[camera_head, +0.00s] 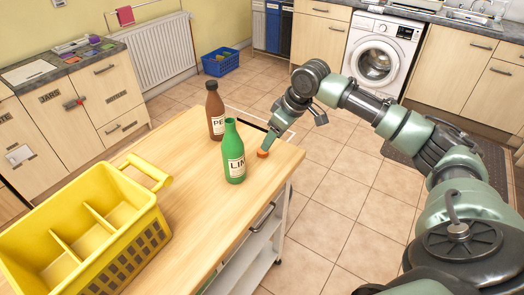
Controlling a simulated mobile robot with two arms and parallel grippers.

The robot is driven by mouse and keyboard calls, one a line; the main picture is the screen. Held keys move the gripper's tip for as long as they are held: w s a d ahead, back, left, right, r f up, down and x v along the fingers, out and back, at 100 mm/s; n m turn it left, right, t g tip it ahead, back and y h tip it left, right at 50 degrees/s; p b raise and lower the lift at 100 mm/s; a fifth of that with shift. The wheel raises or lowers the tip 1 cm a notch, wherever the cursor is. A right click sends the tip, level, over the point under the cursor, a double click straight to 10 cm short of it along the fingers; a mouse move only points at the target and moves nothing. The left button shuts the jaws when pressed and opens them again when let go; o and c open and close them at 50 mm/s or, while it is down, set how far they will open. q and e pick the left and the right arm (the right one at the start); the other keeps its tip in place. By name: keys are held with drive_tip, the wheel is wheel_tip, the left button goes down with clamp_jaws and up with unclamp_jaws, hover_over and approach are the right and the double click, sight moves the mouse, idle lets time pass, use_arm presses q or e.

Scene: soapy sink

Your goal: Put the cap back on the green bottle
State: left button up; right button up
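The green bottle (234,161) stands upright on the wooden worktop, with a white label partly reading "LIM". No cap of another colour shows on its green neck. A small orange cap (262,154) lies on the worktop just right of the bottle, near the edge. My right gripper (267,145) reaches down from the upper right, with its tips right at the cap. The fingers are too small and overlapped to tell whether they are open or closed on it. My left gripper is not in view.
A brown bottle (215,112) stands upright just behind the green one. A yellow crate (128,228) with empty compartments sits on the worktop (196,222) at the left front. The worktop between crate and bottles is clear. A washing machine (379,55) stands far behind.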

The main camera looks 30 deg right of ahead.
sight(263, 152)
drive_tip(key=shift+x, duration=1.4)
drive_tip(key=shift+w+r, duration=0.1)
drive_tip(key=x, duration=0.3)
drive_tip(key=p+x, duration=0.1)
drive_tip(key=shift+w+d, duration=0.25)
drive_tip(key=shift+w, duration=0.15)
drive_tip(key=shift+w+f, duration=0.15)
drive_tip(key=shift+f, duration=0.35)
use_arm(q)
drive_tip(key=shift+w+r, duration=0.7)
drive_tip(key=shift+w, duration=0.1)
use_arm(e)
clamp_jaws()
